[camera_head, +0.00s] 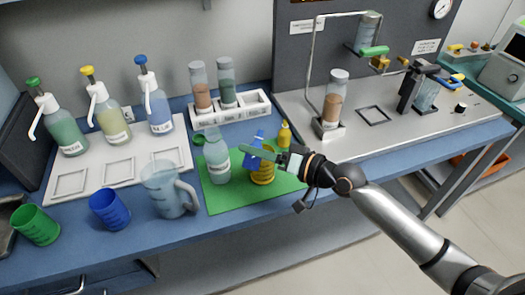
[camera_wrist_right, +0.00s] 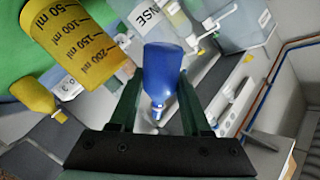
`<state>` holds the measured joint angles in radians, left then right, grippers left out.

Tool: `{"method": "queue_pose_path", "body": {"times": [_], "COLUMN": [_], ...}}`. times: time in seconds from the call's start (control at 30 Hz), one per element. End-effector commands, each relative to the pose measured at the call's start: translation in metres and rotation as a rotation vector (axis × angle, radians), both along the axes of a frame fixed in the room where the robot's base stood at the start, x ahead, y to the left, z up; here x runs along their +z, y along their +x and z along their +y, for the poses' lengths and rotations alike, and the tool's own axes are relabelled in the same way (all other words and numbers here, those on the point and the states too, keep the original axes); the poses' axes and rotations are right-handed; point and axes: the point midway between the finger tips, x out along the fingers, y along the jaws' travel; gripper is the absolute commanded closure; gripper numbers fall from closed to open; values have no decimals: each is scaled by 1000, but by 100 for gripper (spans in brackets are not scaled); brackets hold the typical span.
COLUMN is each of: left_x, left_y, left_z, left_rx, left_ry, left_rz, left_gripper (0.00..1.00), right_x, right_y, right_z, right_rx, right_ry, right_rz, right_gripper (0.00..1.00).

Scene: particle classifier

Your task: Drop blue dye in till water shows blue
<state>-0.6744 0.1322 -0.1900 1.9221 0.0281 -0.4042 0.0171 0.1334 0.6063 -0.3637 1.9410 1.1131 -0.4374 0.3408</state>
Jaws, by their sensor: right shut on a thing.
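My right gripper (camera_head: 252,154) is shut on a small blue dye bottle (camera_head: 254,146), above the green mat. In the right wrist view the blue bottle (camera_wrist_right: 163,72) sits between the fingers (camera_wrist_right: 158,95), its pale nozzle towards the palm. A clear, labelled bottle (camera_head: 216,158) of pale liquid stands left of the gripper. I cannot tell whether any drop is falling. The left gripper is out of view.
A small yellow bottle (camera_head: 284,135) stands behind the cup. A clear jug (camera_head: 167,190), a blue cup (camera_head: 109,208) and a green cup (camera_head: 36,225) stand at the left. Pump bottles (camera_head: 103,110) and a white tube rack (camera_head: 233,111) stand behind. The mat's front (camera_head: 225,202) is clear.

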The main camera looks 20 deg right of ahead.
Motion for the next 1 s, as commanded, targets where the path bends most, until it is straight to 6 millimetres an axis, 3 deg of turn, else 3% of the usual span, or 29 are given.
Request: {"method": "queue_pose_path", "body": {"times": [1.0], "left_x": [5], "left_y": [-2], "left_z": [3], "left_rx": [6], "left_ry": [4], "left_rz": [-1], "left_gripper": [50], "right_x": [3], "right_y": [-1], "right_z": [1], "right_rx": [0], "right_ry": [40], "right_rz": [46], "right_gripper": [100]}}
